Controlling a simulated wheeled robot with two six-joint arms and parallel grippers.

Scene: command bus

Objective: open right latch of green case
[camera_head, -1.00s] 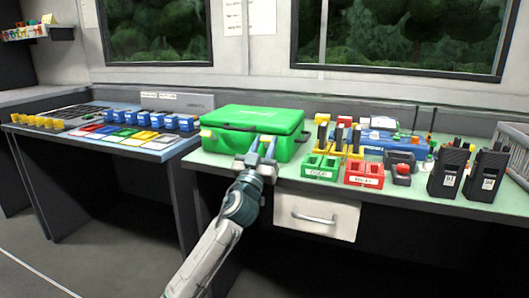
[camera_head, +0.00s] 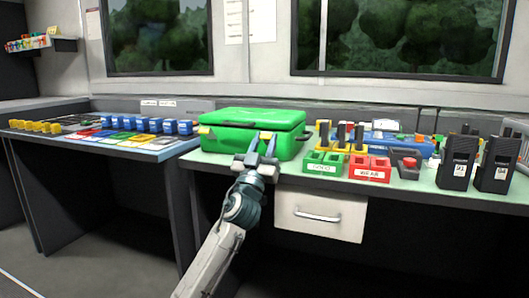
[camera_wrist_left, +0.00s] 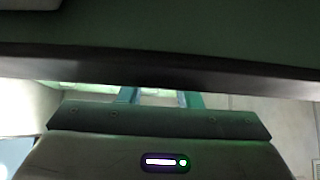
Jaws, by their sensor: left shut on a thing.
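The green case (camera_head: 250,118) stands on the pale green table top in the head view, with its lid down. Its yellow left latch (camera_head: 205,132) shows on the front face. The yellow right latch (camera_head: 266,135) shows as a small patch at my left gripper's fingertips. My left gripper (camera_head: 261,142) reaches up to the case front from below and is shut on the right latch, which its fingers mostly hide. In the left wrist view the fingers (camera_wrist_left: 158,98) show only partly, behind a dark band; the latch cannot be made out there. My right gripper is not in view.
Right of the case are a green block holder (camera_head: 325,163), a red one (camera_head: 368,168) and two black radios (camera_head: 457,162). A drawer (camera_head: 320,213) sits under the table edge.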

